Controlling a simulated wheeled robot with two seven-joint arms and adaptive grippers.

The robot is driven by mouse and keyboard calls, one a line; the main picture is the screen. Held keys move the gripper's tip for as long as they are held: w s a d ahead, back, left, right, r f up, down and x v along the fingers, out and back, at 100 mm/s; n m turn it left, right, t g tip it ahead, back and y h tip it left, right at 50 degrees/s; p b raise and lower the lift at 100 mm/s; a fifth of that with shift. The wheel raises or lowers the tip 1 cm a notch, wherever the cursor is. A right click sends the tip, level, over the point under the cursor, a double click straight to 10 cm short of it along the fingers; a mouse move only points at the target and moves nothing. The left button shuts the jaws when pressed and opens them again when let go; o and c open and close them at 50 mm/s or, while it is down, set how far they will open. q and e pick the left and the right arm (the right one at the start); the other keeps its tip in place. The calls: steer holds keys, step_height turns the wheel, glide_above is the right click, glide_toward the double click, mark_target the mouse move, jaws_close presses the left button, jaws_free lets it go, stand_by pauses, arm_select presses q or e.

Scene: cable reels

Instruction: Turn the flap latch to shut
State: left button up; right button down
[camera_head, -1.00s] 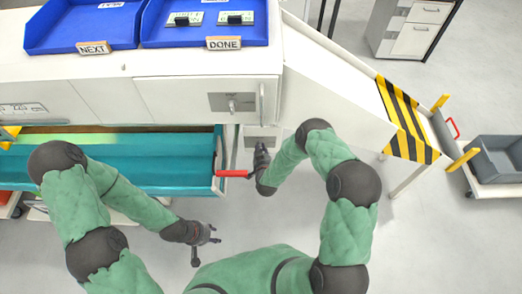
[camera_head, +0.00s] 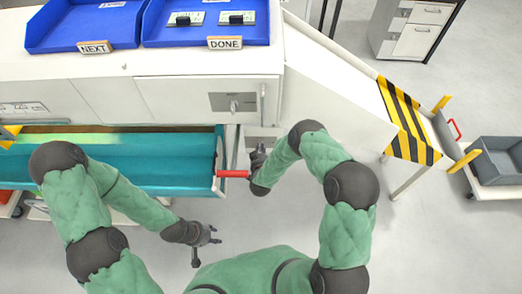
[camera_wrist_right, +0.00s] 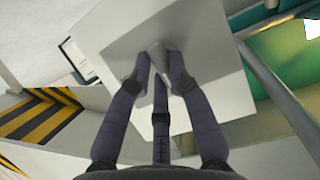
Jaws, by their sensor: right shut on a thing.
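In the right wrist view, a small grey latch lever (camera_wrist_right: 157,54) stands out from a pale plate (camera_wrist_right: 205,40). My right gripper (camera_wrist_right: 157,72) is shut on the lever, with fingers on both sides of it. In the head view my right gripper (camera_head: 260,150) is just below a grey plate (camera_head: 262,139) under the white cabinet's right end; the lever is hidden there. My left gripper (camera_head: 214,236) is open and empty over the floor, away from the cabinet.
A red handle (camera_head: 233,174) sticks out from the teal trough (camera_head: 150,165), close left of my right gripper. Another grey latch plate (camera_head: 233,102) is on the cabinet front above. A white chute with black-yellow stripes (camera_head: 405,120) slopes down right. Blue trays (camera_head: 205,38) stand on top.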

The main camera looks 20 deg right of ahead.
steer(key=c, duration=1.1)
jaws_free()
steer(key=shift+c, duration=0.2)
steer(key=shift+s, duration=0.1)
steer(key=v, duration=0.7)
steer(key=shift+s+a, duration=0.1)
steer(key=shift+s, duration=0.05)
steer(key=s+a+f+g+y, duration=0.3)
steer(key=s+f+g+y, duration=0.15)
steer(key=s, duration=0.25)
steer(key=s+a+g+y, duration=0.1)
steer(key=s+g, duration=0.3)
steer(key=s, duration=0.4)
steer(key=s+a+r+g+y, duration=0.1)
steer(key=s+g, duration=0.3)
steer(key=s, duration=0.5)
steer(key=shift+s+a+r+n+y, duration=0.25)
steer(key=shift+a+n+y, duration=0.2)
steer(key=shift+y, duration=0.2)
